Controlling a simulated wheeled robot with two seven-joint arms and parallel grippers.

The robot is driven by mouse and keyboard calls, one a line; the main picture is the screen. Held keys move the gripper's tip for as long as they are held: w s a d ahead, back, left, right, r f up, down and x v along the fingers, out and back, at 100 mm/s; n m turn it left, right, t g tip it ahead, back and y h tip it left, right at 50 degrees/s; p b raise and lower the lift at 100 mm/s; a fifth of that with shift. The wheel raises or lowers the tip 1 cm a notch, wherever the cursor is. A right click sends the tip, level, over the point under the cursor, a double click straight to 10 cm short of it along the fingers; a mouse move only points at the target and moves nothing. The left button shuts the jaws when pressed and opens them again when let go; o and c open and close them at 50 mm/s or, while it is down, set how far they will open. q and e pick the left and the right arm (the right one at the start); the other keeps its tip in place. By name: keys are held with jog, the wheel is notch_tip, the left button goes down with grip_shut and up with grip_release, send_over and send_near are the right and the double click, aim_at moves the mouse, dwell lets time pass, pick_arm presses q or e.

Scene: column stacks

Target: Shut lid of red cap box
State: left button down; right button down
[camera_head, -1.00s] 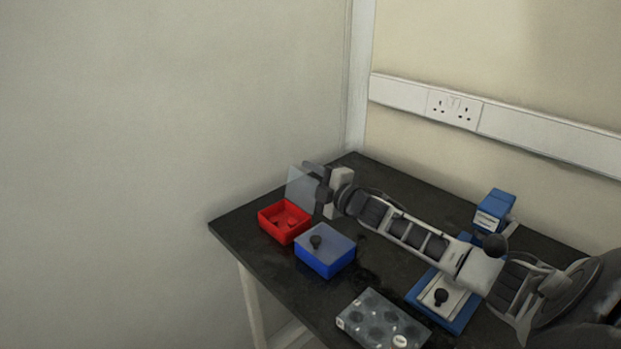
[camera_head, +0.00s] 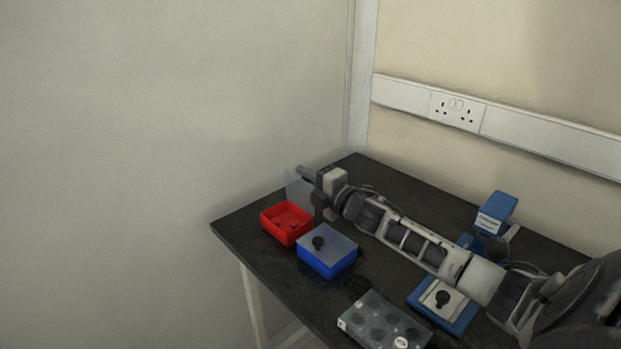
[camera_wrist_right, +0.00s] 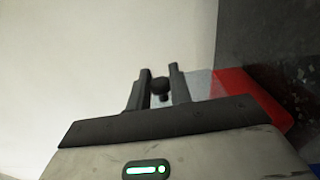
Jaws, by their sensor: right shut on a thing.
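The red cap box (camera_head: 287,224) stands open near the far left edge of the table, with small red caps inside. Its clear lid (camera_head: 295,188) stands raised at the box's back side. My right gripper (camera_head: 309,174) is at the raised lid, above and behind the box. In the right wrist view its two fingers (camera_wrist_right: 160,85) are around the lid's dark round knob (camera_wrist_right: 160,86), shut on it. The red box (camera_wrist_right: 245,92) also shows there, to the right of the fingers. My left gripper is not in view.
A blue box (camera_head: 327,259) with a closed clear lid and dark knob stands beside the red box.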

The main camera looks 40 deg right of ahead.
jog(key=n, duration=0.1)
jog(key=a+n, duration=0.1)
jog(key=shift+a+r+n, duration=0.15)
jog(key=shift+a+n, duration=0.15)
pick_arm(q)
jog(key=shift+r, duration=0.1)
pick_arm(e)
jog(key=shift+s+a+n, duration=0.1)
jog(key=shift+a+n, duration=0.25)
jog(key=shift+n, duration=0.15)
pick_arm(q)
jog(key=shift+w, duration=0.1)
pick_arm(e)
jog(key=c, duration=1.3)
grip_release()
jog(key=shift+c, duration=0.2)
jog(key=shift+s, duration=0.45)
pick_arm(q)
jog(key=shift+b, duration=0.45)
pick_arm(e)
jog(key=s, duration=0.5)
jog(key=s+d, duration=0.1)
jog(key=s, duration=0.9)
jog(key=shift+d, duration=0.15)
